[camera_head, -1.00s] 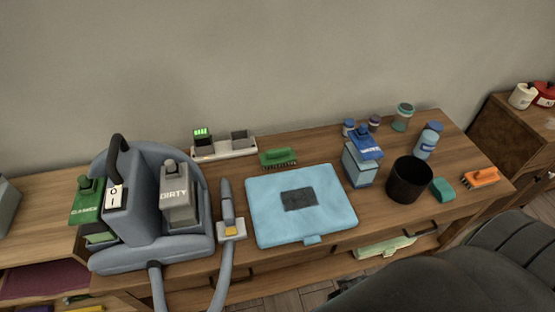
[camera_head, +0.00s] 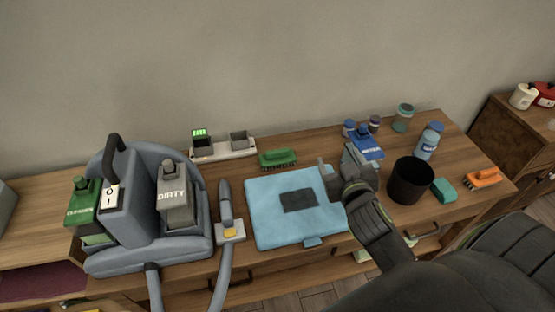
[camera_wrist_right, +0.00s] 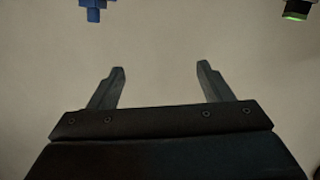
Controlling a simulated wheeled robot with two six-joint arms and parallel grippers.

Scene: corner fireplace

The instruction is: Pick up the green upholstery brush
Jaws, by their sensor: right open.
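The green upholstery brush (camera_head: 278,157) lies on the wooden bench top, behind the light blue mat, with dark bristles along its lower side. My right gripper (camera_head: 322,170) is above the right part of the mat, to the right of the brush and apart from it. In the right wrist view my right gripper (camera_wrist_right: 161,78) shows two spread fingers with nothing between them. The brush does not show clearly in that view. My left gripper is in no view.
The light blue mat (camera_head: 270,222) lies mid-bench. A grey cleaning machine (camera_head: 135,205) and its hose nozzle (camera_head: 226,205) stand left.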

